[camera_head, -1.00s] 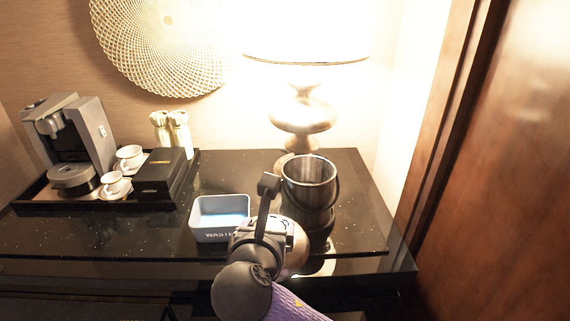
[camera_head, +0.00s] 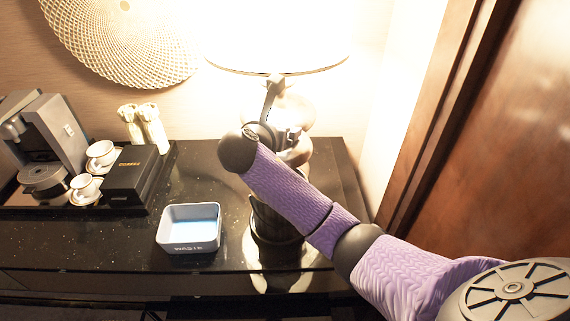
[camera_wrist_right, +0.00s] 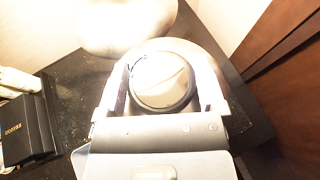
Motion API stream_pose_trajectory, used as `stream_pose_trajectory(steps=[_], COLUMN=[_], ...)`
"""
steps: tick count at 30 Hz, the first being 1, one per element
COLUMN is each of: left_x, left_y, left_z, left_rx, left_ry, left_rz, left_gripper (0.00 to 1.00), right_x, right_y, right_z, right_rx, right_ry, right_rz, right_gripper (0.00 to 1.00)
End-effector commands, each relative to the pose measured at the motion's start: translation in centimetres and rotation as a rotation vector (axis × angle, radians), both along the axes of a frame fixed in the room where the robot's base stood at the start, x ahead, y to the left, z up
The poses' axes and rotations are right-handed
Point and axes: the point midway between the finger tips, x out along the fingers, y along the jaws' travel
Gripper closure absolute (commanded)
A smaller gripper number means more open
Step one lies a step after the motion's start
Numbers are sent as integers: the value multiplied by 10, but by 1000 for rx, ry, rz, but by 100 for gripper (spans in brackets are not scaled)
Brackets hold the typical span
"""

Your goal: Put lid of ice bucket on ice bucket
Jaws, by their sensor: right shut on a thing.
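The dark metal ice bucket (camera_head: 270,224) stands on the black counter, mostly hidden behind my right arm in the head view. My right gripper (camera_head: 268,132) is raised above and behind the bucket in the picture, in front of the lamp. In the right wrist view my right gripper (camera_wrist_right: 163,84) is shut on the round knob of the ice bucket lid (camera_wrist_right: 166,88), its fingers on both sides. The lid is held up, apart from the counter. The bucket cannot be made out in the wrist view. My left gripper is out of view.
A tray with a coffee machine (camera_head: 52,135), cups and a black box (camera_head: 134,176) is further left. The lamp (camera_head: 290,105) is close behind my gripper. A wooden panel (camera_head: 470,150) borders the right side.

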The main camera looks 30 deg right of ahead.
Motion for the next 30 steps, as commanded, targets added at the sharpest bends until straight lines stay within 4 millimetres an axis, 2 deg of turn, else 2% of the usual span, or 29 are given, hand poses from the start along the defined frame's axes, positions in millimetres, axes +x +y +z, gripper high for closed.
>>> stream_pose_trajectory(steps=[1,3,13,27,28,29,30], left_x=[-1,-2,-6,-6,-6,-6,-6], left_y=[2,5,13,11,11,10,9], left_z=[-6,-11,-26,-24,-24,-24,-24], left_rx=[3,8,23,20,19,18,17], left_ry=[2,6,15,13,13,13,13], left_rz=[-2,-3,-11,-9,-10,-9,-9], left_gripper=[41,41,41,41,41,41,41], right_x=[-1,-1,-1,-1,-1,-1,-1], right_y=[0,0,1,1,1,1,1], right_z=[-18,-37,-91,-97,-97,-97,-97], right_rx=[0,-1,0,-1,-1,-1,-1], right_ry=[9,9,5,4,4,4,4], right_rz=[0,0,2,2,2,2,2], right_gripper=[92,92,92,92,7,1,0])
